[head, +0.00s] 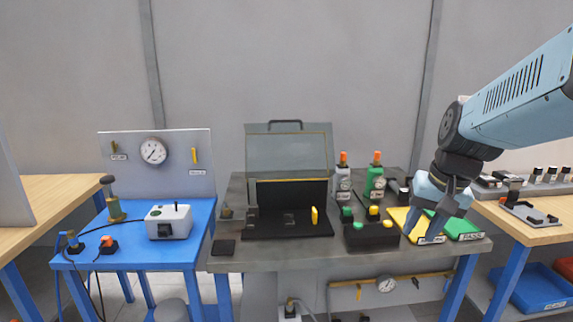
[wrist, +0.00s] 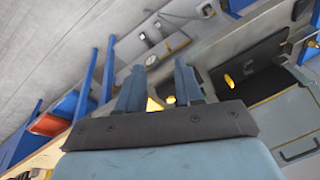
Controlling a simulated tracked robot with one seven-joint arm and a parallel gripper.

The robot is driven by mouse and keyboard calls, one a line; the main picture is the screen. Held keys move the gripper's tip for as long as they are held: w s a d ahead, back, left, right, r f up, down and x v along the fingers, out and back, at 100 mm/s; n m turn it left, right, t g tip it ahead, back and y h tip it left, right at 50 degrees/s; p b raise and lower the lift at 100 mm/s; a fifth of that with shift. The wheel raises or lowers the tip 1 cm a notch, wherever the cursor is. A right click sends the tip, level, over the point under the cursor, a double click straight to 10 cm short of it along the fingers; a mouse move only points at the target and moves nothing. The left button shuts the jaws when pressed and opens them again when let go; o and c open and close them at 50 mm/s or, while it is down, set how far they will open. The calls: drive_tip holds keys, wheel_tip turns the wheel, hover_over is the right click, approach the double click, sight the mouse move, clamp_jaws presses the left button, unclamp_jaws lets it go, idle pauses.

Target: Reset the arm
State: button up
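My arm comes in from the right in the head view, and my gripper (head: 422,230) points down over the right part of the grey table (head: 290,262). In the wrist view its two fingers (wrist: 158,84) stand apart, with nothing visibly held between them. A yellow tray (head: 398,214) and a green tray (head: 466,232) lie behind and beside the fingers in the head view. The gripper hides part of both trays. I cannot tell whether the fingertips touch anything.
A black case with a raised clear lid (head: 288,156) stands mid-table with a yellow piece (head: 314,215) at it. A black button box (head: 371,236) and two bottles, grey (head: 343,182) and green (head: 375,184), stand left of the gripper. A blue table (head: 135,250) is at left.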

drive_tip(key=s+a+r+n+t+h, duration=0.1)
drive_tip(key=s+a+r+n+t, duration=0.2)
drive_tip(key=s+r, duration=0.2)
drive_tip(key=shift+s+n, duration=0.3)
drive_tip(key=shift+s, duration=0.4)
idle(0.5)
